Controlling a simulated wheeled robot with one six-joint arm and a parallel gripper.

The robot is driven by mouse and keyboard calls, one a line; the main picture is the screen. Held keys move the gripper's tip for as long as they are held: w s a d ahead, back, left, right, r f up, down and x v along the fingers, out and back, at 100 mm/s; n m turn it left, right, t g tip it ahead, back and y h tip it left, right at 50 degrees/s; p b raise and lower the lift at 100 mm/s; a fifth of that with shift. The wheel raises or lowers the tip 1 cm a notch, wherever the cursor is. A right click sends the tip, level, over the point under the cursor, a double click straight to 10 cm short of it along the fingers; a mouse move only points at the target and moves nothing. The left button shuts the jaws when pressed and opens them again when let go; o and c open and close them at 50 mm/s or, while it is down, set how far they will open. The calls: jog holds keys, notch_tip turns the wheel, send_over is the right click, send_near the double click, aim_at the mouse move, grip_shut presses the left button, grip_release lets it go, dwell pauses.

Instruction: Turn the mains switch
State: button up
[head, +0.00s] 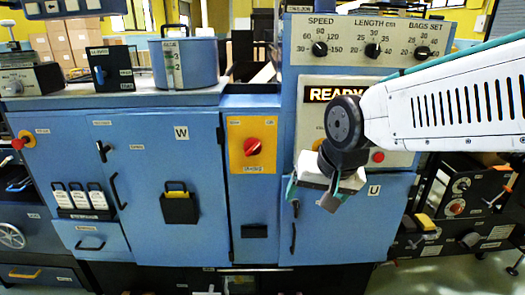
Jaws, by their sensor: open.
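A red rotary switch (253,147) sits on a yellow plate (265,126) on the narrow middle panel of the blue machine. It looks like the mains switch, but the small lettering on the plate is too small to read surely. My gripper (312,196) hangs to the right of the plate and lower than the switch, in front of the right-hand blue door. Its fingers are apart, with nothing seen between them. The switch is in full view and the gripper appears apart from it.
A lit READY display (325,94) is partly hidden by my arm. Three dials marked speed, length and bags set (372,50) are above it. A blue pot (184,62) stands on the left counter. Another red knob (18,143) is at far left. Door handles protrude below.

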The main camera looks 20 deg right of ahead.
jog(key=w+a+f+m+t, duration=0.1)
jog(key=w+f+m+t, duration=0.3)
jog(key=w, duration=0.6)
jog(key=w+m+t, duration=0.3)
jog(key=w+m, duration=0.2)
jog(key=w, duration=0.5)
jog(key=m+t, duration=0.3)
jog(key=m, duration=0.2)
send_near(253, 152)
jog(key=f, duration=0.1)
jog(key=w+m+t, duration=0.2)
jog(key=w, duration=0.1)
jog(key=w+f+m+t, duration=0.1)
jog(key=w+m+t, duration=0.1)
jog(key=w+m, duration=0.1)
jog(key=w+m+t+h, duration=0.1)
jog(key=w+m+t, duration=0.1)
jog(key=w+m, duration=0.1)
jog(key=shift+w+f, duration=0.35)
jog(key=shift+w, duration=0.1)
jog(key=c, duration=1)
